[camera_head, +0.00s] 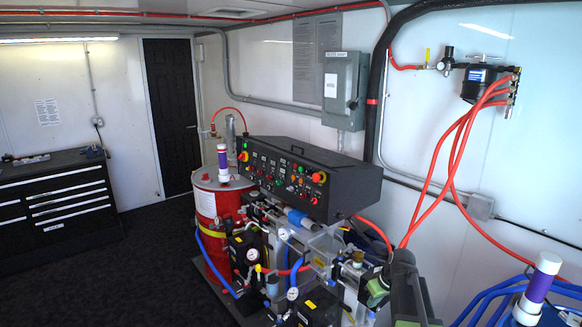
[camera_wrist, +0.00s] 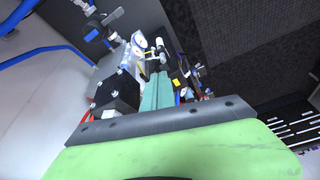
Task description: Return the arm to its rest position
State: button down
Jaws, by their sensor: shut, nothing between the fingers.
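My gripper (camera_wrist: 156,80) shows in the wrist view as two narrow teal fingers side by side, shut together with nothing between them. The fingers stand out past a dark bar and the light green body of my gripper. They point toward the machine's gauges and black fittings; I cannot tell whether they touch anything. In the head view, my arm (camera_head: 408,285) is a dark grey and green shape at the lower right, in front of the machine's right end. Its lower part leaves the picture, and the fingertips cannot be made out there.
The foam proportioner (camera_head: 310,180) with its control panel stands close to my arm. A red drum (camera_head: 212,212) is at its left. Red hoses (camera_head: 440,185) hang from the wall unit, and blue hoses (camera_head: 490,295) lie lower right. Dark floor (camera_head: 110,275) is free at the left.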

jog(key=s+a+f+g+b, duration=0.1)
jog(key=s+a+f, duration=0.15)
jog(key=a, duration=0.45)
jog(key=s+a+f+b, duration=0.2)
jog(key=s+a, duration=0.1)
jog(key=a, duration=0.3)
jog(key=s+a+m+g, duration=0.1)
jog(key=s+m, duration=0.1)
jog(key=s, duration=0.3)
jog(key=s+a+f+m+g+h, duration=0.1)
jog(key=s, duration=0.4)
jog(key=shift+s+a+f+m+g, duration=0.15)
jog(key=shift+s+f+m+g, duration=0.15)
jog(key=shift+m+g, duration=0.1)
